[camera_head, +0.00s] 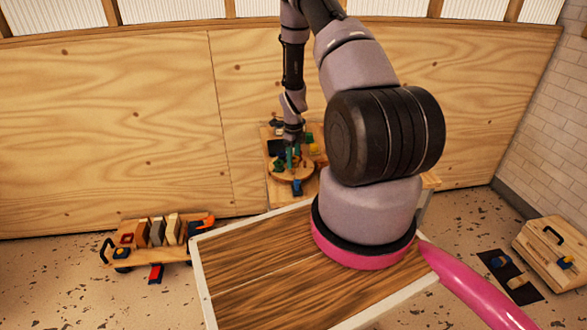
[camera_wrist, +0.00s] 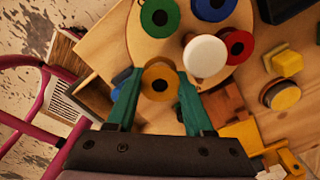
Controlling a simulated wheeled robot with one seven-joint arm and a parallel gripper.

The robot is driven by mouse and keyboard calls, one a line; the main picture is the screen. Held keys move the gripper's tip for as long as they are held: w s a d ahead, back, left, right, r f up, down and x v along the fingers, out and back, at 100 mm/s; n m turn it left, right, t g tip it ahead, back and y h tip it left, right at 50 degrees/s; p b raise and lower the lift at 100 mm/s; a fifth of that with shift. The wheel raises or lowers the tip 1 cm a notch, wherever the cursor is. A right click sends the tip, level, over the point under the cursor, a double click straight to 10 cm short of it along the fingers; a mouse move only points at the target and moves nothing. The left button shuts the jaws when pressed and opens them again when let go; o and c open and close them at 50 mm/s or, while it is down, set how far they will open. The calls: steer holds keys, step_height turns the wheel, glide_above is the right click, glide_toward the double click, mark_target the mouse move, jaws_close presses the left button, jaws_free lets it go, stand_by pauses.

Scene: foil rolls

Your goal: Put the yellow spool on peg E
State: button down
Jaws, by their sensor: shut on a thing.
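The yellow spool (camera_wrist: 160,80), a round disc with a dark centre, sits between the two teal fingers of my gripper (camera_wrist: 159,88) in the wrist view. My gripper is shut on it, beside the edge of a round wooden board (camera_wrist: 178,45). On the board are a green spool (camera_wrist: 158,16), a blue spool (camera_wrist: 214,7) and a red spool (camera_wrist: 235,46), each with a dark centre. A white round-topped post (camera_wrist: 205,56) stands among them. No peg letters can be read, so I cannot tell which is peg E. In the head view my gripper (camera_head: 292,156) is small and low over the board (camera_head: 303,174).
Yellow blocks (camera_wrist: 287,63) and other wooden pieces (camera_wrist: 225,103) lie right of the board. A magenta metal frame (camera_wrist: 28,127) is at left. In the head view, a low cart (camera_head: 140,255) stands left and a wooden box (camera_head: 553,250) right.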

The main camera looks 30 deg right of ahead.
steer(key=shift+f, duration=1.85)
steer(key=shift+f, duration=0.15)
steer(key=shift+c, duration=1.4)
jaws_free()
